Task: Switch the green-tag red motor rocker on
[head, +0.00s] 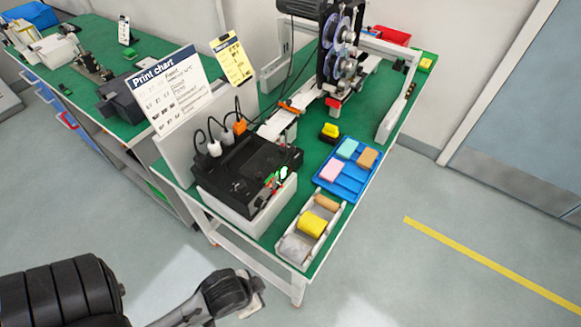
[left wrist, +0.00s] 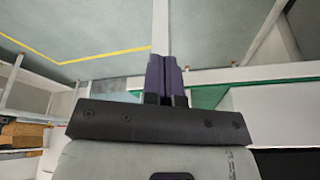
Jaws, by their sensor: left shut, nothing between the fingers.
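The black coder unit (head: 240,172) sits on a white base at the near left of the green table. At its right front corner is a small green tag (head: 284,173) with a white edge. A small red part (head: 271,182), seemingly the motor rocker, shows beside the tag; it is too small to tell its position. My left gripper (left wrist: 168,65) is shut and empty in the left wrist view, its dark fingers pointing past a table edge. In the head view my arm is low at the left, well short of the coder; its fingers cannot be made out. My right gripper is not in view.
A blue tray (head: 329,187) with coloured blocks and a white bin (head: 288,238) with a yellow roll lie right of the coder. Cables and plugs rise behind it, near the print chart (head: 165,88). A reel machine (head: 340,60) stands farther back. Open floor lies in front.

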